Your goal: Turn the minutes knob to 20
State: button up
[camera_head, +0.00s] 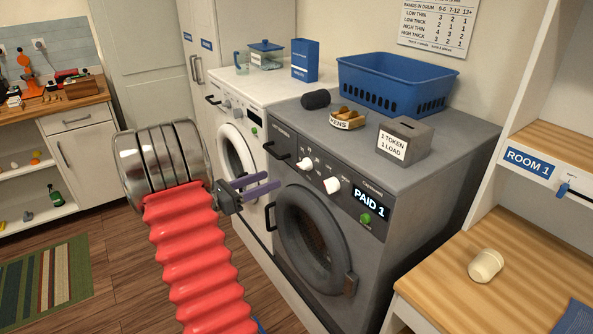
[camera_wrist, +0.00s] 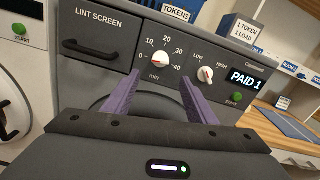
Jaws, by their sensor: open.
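The minutes knob (camera_wrist: 159,59) is a white knob on the grey dryer's panel, marked "min" with a scale from 0 to 40. It also shows in the head view (camera_head: 305,163). Its pointer is too small to read with certainty. My gripper (camera_wrist: 160,78) is open and empty. Its two purple fingers reach toward the panel, one to each side below the knob, apart from it. In the head view my gripper (camera_head: 271,184) is in front of the dryer, left of the knob.
A second white knob (camera_wrist: 205,74), marked low to high, sits right of the minutes knob. The display (camera_wrist: 245,78) reads "PAID 1", above a green start button (camera_wrist: 237,97). The lint screen handle (camera_wrist: 90,48) juts out at left. A round door (camera_head: 311,238) lies below.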

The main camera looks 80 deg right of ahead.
aim_at(300, 167)
jog(key=x, duration=1.2)
jog(key=shift+a, duration=0.1)
jog(key=c, duration=1.1)
jog(key=shift+o, duration=0.2)
jog(key=shift+a, duration=0.15)
